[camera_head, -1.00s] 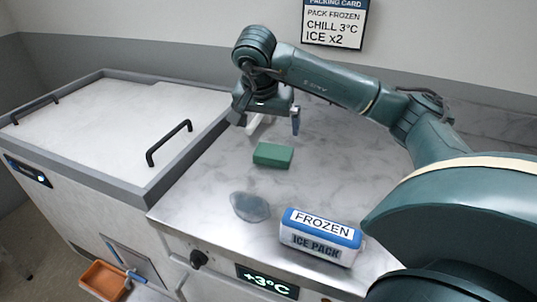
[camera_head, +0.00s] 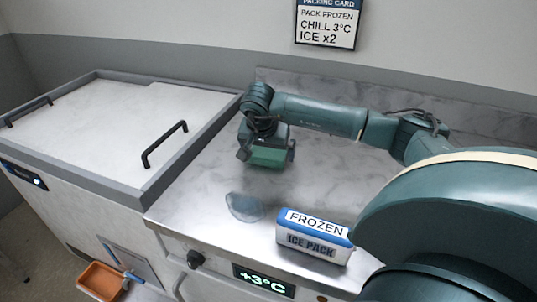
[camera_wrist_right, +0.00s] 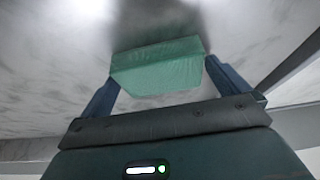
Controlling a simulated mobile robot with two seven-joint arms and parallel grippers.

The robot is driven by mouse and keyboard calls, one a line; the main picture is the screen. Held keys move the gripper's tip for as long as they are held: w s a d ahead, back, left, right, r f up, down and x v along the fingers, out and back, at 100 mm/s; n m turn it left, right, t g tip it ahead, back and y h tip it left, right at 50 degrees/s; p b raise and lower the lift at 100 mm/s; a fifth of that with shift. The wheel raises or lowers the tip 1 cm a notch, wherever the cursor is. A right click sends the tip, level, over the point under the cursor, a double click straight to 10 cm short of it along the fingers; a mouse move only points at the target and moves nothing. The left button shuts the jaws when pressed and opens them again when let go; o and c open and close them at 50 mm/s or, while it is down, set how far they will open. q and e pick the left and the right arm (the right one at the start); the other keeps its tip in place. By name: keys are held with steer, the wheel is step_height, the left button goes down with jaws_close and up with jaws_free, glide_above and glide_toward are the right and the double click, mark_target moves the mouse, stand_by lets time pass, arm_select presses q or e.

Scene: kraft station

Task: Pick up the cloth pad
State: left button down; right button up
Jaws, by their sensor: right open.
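The cloth pad is a green rectangular block (camera_head: 268,157) on the steel counter, behind the wet patch. It also shows in the right wrist view (camera_wrist_right: 158,68), between the two blue fingers. My right gripper (camera_head: 266,154) is open and lowered over the pad, with one finger at each side of it. In the wrist view a gap shows beside the left finger, and the right finger is close to the pad's edge. Whether either finger touches the pad, I cannot tell. My left gripper is not in view.
An ice pack box (camera_head: 313,240) labelled FROZEN stands near the counter's front edge. A wet patch (camera_head: 244,206) lies left of it. A lidded chest (camera_head: 100,125) with black handles borders the counter on the left. An orange bin (camera_head: 101,281) is low at the front left.

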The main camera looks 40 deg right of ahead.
mark_target(268, 153)
steer(key=shift+c, duration=0.6)
steer(key=c, duration=0.6)
steer(key=shift+r, duration=0.15)
step_height(268, 153, up, 10)
steer(key=shift+f, duration=0.1)
